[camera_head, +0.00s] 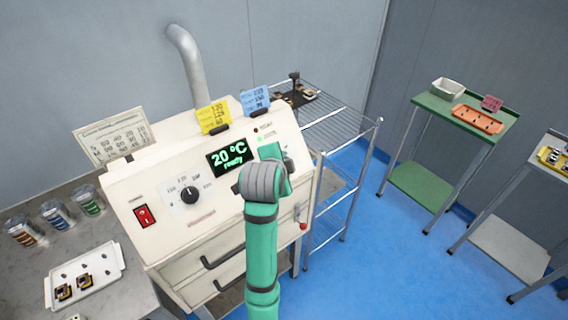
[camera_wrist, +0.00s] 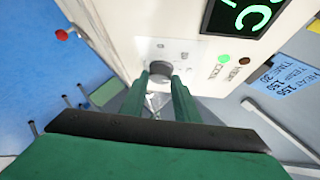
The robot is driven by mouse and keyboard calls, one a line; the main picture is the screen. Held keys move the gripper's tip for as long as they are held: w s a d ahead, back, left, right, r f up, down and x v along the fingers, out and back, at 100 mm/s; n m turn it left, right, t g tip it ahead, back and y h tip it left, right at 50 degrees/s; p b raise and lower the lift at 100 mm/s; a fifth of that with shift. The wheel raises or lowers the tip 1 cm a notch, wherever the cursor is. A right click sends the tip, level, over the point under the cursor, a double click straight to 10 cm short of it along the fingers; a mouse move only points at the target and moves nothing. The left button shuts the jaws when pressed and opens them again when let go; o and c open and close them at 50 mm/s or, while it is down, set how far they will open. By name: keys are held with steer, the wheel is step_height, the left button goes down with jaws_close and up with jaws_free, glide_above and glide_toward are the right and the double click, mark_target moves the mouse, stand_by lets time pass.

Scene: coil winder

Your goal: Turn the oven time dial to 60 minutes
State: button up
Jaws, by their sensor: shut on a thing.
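The oven (camera_head: 225,225) is a cream-coloured box with a sloped front panel. Its display (camera_head: 229,157) reads "20 °C ready" in green. The time dial (camera_wrist: 160,67) is a dark round knob on a pale scale plate in the wrist view; my arm hides it in the head view. My gripper (camera_wrist: 161,78) has its two green fingers on either side of the knob, shut on it. The dial's pointer and scale marks are too small or covered to read. A second black dial (camera_head: 189,194) with a numbered scale sits left of the display.
A red switch (camera_head: 145,215) is at the panel's left. Yellow (camera_head: 212,116) and blue (camera_head: 254,100) notes stand on top. A wire rack (camera_head: 340,125) stands right of the oven. A white tray (camera_head: 105,285) and jars lie on the left bench. Blue floor is open at right.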

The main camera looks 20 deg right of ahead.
steer(key=shift+f, duration=0.1)
stand_by(0.3)
steer(key=o, duration=1)
steer(key=shift+o, duration=0.2)
steer(key=v, duration=1.1)
steer(key=shift+w, duration=0.15)
steer(key=shift+w, duration=0.1)
